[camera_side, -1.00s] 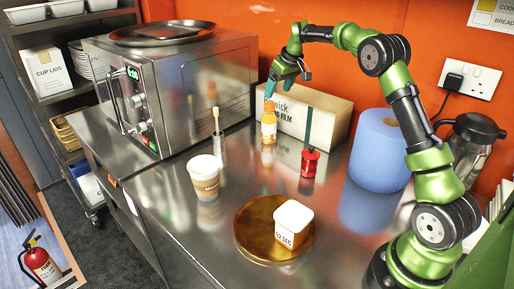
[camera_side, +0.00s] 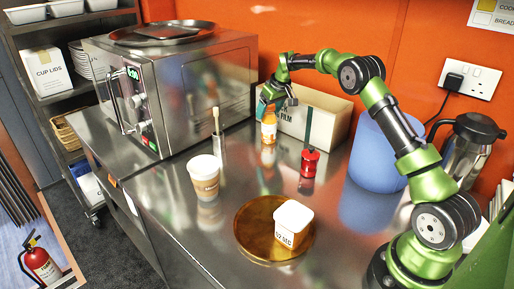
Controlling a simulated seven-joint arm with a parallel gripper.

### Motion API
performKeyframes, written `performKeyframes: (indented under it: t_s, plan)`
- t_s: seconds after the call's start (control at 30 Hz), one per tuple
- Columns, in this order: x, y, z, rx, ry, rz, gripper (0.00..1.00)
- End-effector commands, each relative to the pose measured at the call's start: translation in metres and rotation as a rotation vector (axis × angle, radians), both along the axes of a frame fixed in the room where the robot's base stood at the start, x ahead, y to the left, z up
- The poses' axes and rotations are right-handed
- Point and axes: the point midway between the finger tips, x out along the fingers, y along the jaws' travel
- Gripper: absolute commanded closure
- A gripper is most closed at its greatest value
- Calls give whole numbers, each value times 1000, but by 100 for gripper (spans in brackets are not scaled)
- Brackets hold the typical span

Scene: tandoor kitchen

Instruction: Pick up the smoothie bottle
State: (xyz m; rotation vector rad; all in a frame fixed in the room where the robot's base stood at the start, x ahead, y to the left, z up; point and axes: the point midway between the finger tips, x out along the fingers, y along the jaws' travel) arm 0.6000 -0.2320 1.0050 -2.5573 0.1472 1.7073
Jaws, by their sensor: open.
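The smoothie bottle (camera_side: 268,128) is small and orange with a pale label band. It stands upright on the steel counter in front of the cardboard film box. My gripper (camera_side: 268,101) is at the bottle's upper part, tilted downward, with its fingers open. The fingers and the bottle's top overlap in the picture, so I cannot tell whether they touch. The bottle's cap is largely hidden by the gripper.
A red bottle (camera_side: 309,162) stands right of the smoothie bottle. A film box (camera_side: 318,125) is behind, a blue roll (camera_side: 378,155) to the right. A brush holder (camera_side: 218,148), paper cup (camera_side: 204,178) and microwave (camera_side: 200,90) are left.

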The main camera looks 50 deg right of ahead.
Motion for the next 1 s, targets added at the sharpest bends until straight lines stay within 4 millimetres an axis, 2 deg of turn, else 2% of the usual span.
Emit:
performKeyframes:
  t_s: [0.03,0.07,0.53,0.87,1.0]
  plan:
    - [0,0,0,0,0,0,23]
    - [0,0,0,0,0,0,28]
    - [0,0,0,0,1,0,100]
    - [0,0,3,-1,-2,0,100]
    - [1,0,18,-2,-6,0,100]
